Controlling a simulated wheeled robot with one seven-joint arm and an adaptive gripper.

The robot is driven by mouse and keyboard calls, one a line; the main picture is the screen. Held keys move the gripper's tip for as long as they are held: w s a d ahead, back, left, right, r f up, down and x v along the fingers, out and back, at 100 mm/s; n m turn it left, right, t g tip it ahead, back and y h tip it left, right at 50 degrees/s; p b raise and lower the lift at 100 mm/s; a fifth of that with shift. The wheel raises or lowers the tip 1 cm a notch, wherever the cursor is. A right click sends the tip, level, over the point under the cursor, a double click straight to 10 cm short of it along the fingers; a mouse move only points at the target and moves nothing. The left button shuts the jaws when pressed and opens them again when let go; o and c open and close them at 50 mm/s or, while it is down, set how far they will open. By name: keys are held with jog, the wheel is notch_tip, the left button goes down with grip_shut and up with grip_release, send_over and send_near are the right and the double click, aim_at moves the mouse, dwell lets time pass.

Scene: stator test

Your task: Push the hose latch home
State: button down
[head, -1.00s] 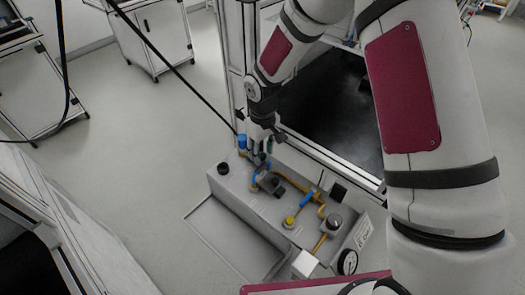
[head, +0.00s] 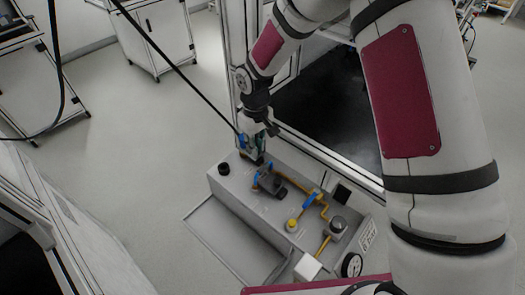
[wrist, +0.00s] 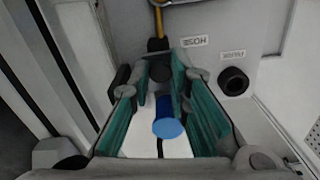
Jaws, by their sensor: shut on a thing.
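My gripper (head: 254,158) points down at the back left corner of the grey panel box (head: 250,205). In the wrist view its teal-padded fingers (wrist: 162,88) are closed around a dark hose fitting (wrist: 160,72) beside the HOSE label (wrist: 195,41). A blue cylindrical part (wrist: 167,122) shows between the fingers, nearer the camera; blue also shows beside the gripper in the head view (head: 242,142). The black hose (head: 185,82) runs down to this spot from the upper left. The fingers hide most of the fitting, so I cannot tell how the latch sits.
A black round port (head: 223,169) stands left of the gripper on the panel, and a second blue handle (head: 262,176) with yellow pipes (head: 323,208) is to the right. A pressure gauge (head: 352,265) is at the front right. The frame post (head: 240,60) rises close behind the gripper.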

jog(key=shift+w+a, duration=0.1)
jog(key=c, duration=1.5)
grip_release()
notch_tip(320, 180, up, 12)
